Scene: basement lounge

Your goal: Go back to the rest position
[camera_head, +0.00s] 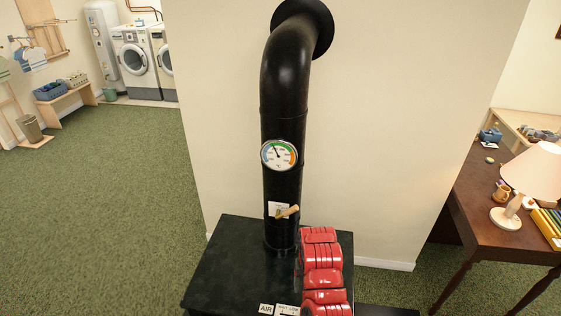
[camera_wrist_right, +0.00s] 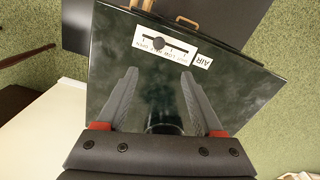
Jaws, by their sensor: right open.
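My right gripper (camera_wrist_right: 160,74) shows in the wrist view with its two grey fingers apart and nothing between them. It hangs over the dark top of the black stove (camera_wrist_right: 235,95), near the label strip with the slider knob (camera_wrist_right: 159,43) and the AIR label (camera_wrist_right: 202,61). I cannot tell whether the fingers touch the stove. In the head view a red jointed part, which looks like my right arm, covers the right side of the stove top (camera_head: 225,262); the right gripper itself is hidden there. My left gripper is in neither view.
A black flue pipe (camera_head: 285,95) with a round gauge (camera_head: 279,155) and a wooden-handled damper (camera_head: 287,212) rises from the stove. A wooden desk (camera_head: 478,205) with a lamp (camera_head: 530,180) stands at the right. Open green carpet (camera_head: 110,200) lies to the left.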

